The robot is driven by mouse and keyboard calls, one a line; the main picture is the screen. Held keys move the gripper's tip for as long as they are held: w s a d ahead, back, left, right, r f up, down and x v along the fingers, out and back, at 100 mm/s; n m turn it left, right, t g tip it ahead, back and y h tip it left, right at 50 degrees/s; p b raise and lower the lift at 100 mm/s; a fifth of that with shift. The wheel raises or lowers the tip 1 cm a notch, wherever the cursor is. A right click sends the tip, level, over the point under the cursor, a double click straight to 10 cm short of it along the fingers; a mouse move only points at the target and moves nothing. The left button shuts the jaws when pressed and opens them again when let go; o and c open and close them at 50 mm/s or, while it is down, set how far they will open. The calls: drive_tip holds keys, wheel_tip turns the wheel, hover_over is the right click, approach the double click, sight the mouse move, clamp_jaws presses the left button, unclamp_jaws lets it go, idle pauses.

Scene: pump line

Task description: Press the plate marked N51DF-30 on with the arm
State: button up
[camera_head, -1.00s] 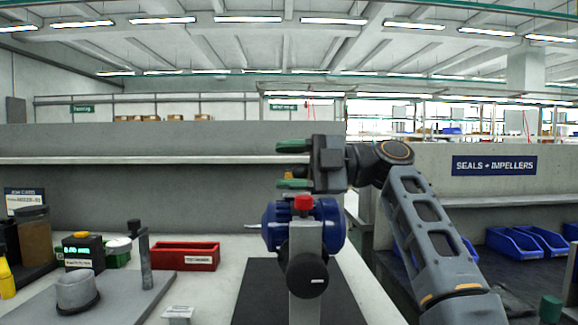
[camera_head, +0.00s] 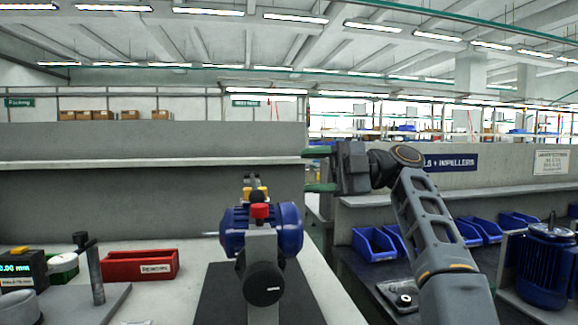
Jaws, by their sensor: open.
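My gripper (camera_head: 318,170) is open and empty, its two green-tipped fingers pointing left, one above the other. It is above and to the right of a blue pump motor (camera_head: 289,228), apart from it. The motor sits on a dark mat (camera_head: 215,300) behind a grey post with a red cap (camera_head: 260,211) and a black round knob (camera_head: 263,284). A small yellow and dark part (camera_head: 256,193) shows just behind the red cap. No plate with the mark N51DF-30 can be read in this view.
A red bin (camera_head: 140,266) stands left of the mat, beside an upright grey post (camera_head: 95,272) and a digital gauge (camera_head: 22,270). Blue bins (camera_head: 375,243) and a large blue motor (camera_head: 546,265) are at right. A grey wall with a shelf (camera_head: 130,162) closes the back.

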drive_tip(key=shift+v, duration=0.8)
wheel_tip(320, 180, up, 4)
drive_tip(key=w+m+t+h+p, duration=0.15)
drive_tip(key=m+t+p, duration=0.35)
drive_tip(key=m+p, duration=0.5)
drive_tip(key=s+d+f+m+t+h+p, duration=0.1)
drive_tip(key=s+d+f+m+h+p, duration=0.5)
drive_tip(key=m+p, duration=0.6)
drive_tip(key=s+d+f+m+t+h+p, duration=0.2)
drive_tip(key=s+d+f+m+h+p, duration=0.5)
drive_tip(key=s+d+m+h+p, duration=0.2)
drive_tip(key=shift+s+f+m+t+h+p, duration=0.25)
drive_tip(key=shift+s+m+h+p, duration=0.2)
drive_tip(key=shift+s+m+p, duration=1.1)
drive_tip(key=shift+w+m, duration=0.4)
drive_tip(key=shift+m, duration=0.15)
drive_tip(key=shift+c, duration=0.3)
